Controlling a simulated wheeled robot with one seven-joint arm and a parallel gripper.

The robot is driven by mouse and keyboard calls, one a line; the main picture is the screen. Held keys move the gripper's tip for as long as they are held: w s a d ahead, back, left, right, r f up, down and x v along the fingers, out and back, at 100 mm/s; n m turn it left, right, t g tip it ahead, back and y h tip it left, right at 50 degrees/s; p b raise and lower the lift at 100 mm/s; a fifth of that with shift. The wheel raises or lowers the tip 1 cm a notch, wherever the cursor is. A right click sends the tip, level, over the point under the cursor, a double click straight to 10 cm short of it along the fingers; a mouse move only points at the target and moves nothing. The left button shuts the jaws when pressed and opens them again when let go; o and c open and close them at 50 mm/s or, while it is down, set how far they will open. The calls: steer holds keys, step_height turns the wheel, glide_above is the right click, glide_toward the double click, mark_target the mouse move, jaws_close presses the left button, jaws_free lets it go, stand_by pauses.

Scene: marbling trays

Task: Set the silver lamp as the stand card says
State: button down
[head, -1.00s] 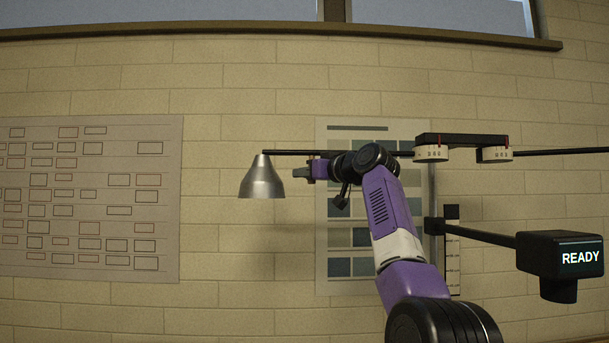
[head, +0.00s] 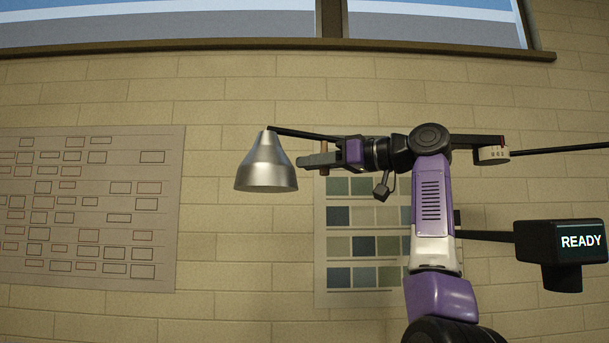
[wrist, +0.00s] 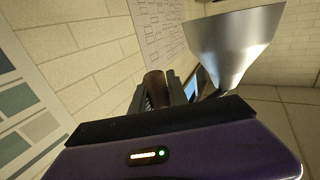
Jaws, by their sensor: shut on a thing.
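The silver lamp (head: 266,165) is a cone-shaped metal shade, wide end down, at the left end of a thin black boom (head: 305,134). It also shows large at the upper right of the wrist view (wrist: 235,45). My gripper (head: 319,159) is just right of the shade. Its fingers are shut on a brown upright grip (head: 324,145) by the boom, which shows between them in the wrist view (wrist: 155,86). I see no readable stand card.
A black box reading READY (head: 560,255) hangs at the right on its own arm. A wall chart of colour swatches (head: 350,245) is behind my arm, and a chart of outlined boxes (head: 90,205) is at the left. The space left of and below the lamp is clear.

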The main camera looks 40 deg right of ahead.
steer(key=shift+s+a+n+y, duration=0.15)
steer(key=shift+s+n+y, duration=0.1)
steer(key=shift+s, duration=0.35)
steer(key=shift+s+a+n+y, duration=0.15)
steer(key=shift+s+y, duration=0.1)
steer(key=shift+s, duration=0.35)
steer(key=shift+r, duration=0.1)
steer(key=c, duration=1.3)
jaws_free()
steer(key=b+v, duration=0.2)
steer(key=v, duration=0.5)
steer(key=shift+s+d, duration=0.25)
steer(key=shift+s, duration=0.1)
